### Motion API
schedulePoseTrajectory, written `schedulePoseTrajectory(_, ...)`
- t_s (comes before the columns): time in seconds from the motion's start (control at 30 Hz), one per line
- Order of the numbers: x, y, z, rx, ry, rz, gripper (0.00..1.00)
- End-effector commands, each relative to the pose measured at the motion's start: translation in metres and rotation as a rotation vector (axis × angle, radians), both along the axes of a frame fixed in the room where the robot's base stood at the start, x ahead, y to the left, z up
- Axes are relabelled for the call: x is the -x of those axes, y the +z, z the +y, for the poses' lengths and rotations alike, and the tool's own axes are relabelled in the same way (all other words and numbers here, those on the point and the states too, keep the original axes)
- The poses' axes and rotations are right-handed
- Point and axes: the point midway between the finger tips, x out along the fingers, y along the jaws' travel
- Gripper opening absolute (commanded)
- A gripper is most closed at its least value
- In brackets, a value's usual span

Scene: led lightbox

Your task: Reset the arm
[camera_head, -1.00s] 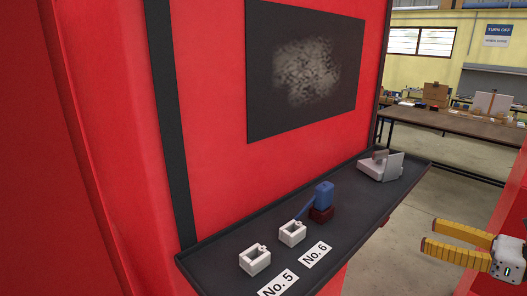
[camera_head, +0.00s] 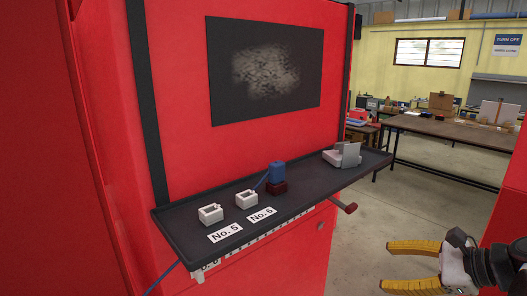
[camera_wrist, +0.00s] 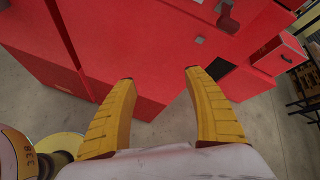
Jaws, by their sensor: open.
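My gripper (camera_head: 388,265) is at the lower right of the head view, with its two yellow fingers apart and nothing between them. It is in free space to the right of the red cabinet (camera_head: 180,90), clear of the dark shelf (camera_head: 320,182). In the wrist view my gripper (camera_wrist: 158,80) also shows open and empty, with the red cabinet front (camera_wrist: 120,40) and the floor beyond the fingertips.
On the shelf are two white holders (camera_head: 210,215) (camera_head: 246,199) by labels No. 5 (camera_head: 226,233) and No. 6 (camera_head: 262,215), a blue and dark red item (camera_head: 277,178), and a grey-white device (camera_head: 343,156). A red-tipped handle (camera_head: 349,208) sticks out below. A workbench (camera_head: 450,132) stands behind; the floor (camera_head: 370,235) between is open.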

Motion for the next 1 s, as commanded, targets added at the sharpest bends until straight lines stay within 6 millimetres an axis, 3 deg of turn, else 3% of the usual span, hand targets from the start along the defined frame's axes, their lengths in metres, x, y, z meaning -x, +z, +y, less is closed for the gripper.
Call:
schedulePoseTrajectory(0.03,0.005,-0.010,0.020,0.094,0.063,-0.009,0.61)
schedulePoseTrajectory(0.23,0.044,-0.056,0.084,0.678,0.471,-0.131,0.61)
schedulePoseTrajectory(0.4,0.080,-0.081,0.105,1.214,0.920,-0.317,0.61)
schedulePoseTrajectory(0.5,0.090,-0.085,0.109,1.433,1.114,-0.411,0.61)
schedulePoseTrajectory(0.7,0.095,-0.084,0.111,1.625,1.284,-0.497,0.61)
schedulePoseTrajectory(1.0,0.095,-0.083,0.110,1.634,1.291,-0.499,0.61)
